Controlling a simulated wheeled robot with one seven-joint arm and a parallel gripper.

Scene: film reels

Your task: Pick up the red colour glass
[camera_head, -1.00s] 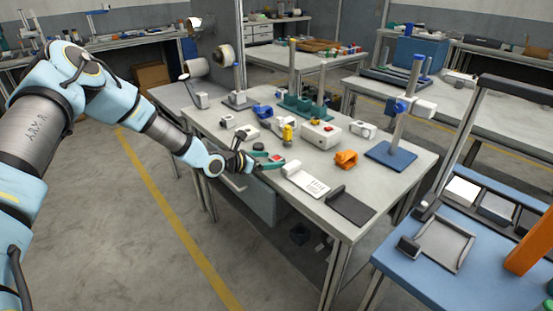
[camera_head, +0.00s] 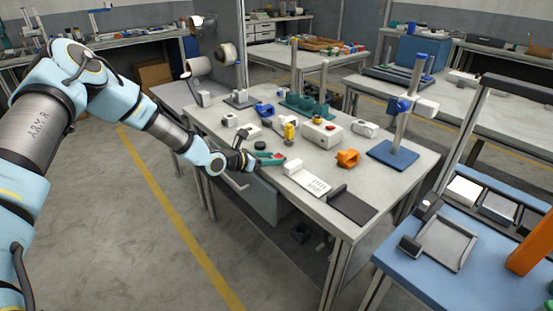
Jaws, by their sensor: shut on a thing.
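A small red piece with a teal, curved part (camera_head: 270,159) lies at the near left edge of the grey worktable. The red part is the likeliest red colour glass, but it is too small to be sure. My gripper (camera_head: 251,161) is low at that edge, touching the left end of this piece. Its dark fingers look shut on the teal part. The exact grip is too small to make out, and the fingers hide that end. The piece seems to rest at or just above the tabletop.
A black disc (camera_head: 260,146) is just behind the gripper. A white box with a red knob (camera_head: 321,133), a yellow piece (camera_head: 289,130), an orange clamp (camera_head: 348,158) and a white block (camera_head: 293,167) stand nearby. A dark plate (camera_head: 351,205) lies at the near right corner.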

